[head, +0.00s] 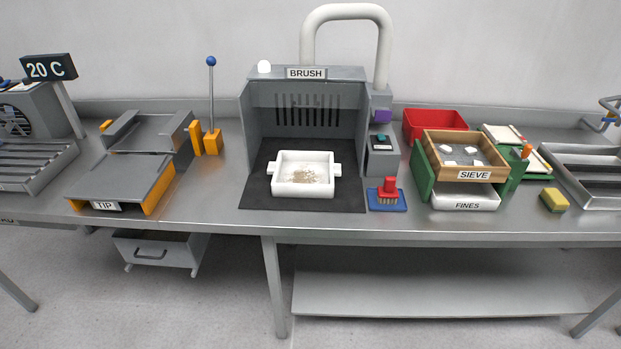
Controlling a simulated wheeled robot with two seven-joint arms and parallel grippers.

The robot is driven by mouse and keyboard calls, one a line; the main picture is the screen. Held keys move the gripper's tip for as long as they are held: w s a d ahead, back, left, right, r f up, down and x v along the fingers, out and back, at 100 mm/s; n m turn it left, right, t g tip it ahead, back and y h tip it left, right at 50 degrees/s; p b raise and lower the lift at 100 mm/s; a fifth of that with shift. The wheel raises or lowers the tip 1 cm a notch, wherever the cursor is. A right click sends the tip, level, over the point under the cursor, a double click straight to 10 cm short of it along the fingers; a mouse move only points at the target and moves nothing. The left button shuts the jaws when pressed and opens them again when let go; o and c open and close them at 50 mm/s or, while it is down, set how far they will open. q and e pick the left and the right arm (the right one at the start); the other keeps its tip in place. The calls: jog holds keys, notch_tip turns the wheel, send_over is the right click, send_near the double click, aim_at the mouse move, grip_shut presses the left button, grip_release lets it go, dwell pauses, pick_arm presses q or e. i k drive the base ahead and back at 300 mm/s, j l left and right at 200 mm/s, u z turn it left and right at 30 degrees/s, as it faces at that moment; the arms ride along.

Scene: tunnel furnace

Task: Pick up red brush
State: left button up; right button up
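The red brush (388,188) stands upright on a small blue mat (401,206), with its tan bristles down. It is at the front of the bench, just right of the dark mat in the brush booth. Neither of my grippers shows in the head view, and nothing touches the brush.
Left of the brush, a white two-handled tray (304,189) with tan crumbs sits in the grey BRUSH booth (250,130). A grey box (382,160) stands behind it. Right are the wooden sieve (432,152), the white FINES tray (466,206) and a yellow sponge (553,200).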

aim_at(387, 194)
jog(key=k+l+u, duration=0.15)
jog(key=l+u, duration=0.2)
jog(key=k+l+u, duration=0.2)
jog(key=l+u, duration=0.2)
jog(key=l, duration=0.15)
jog(key=k+l+u, duration=0.35)
jog(key=i+l, duration=0.05)
jog(key=i, duration=0.05)
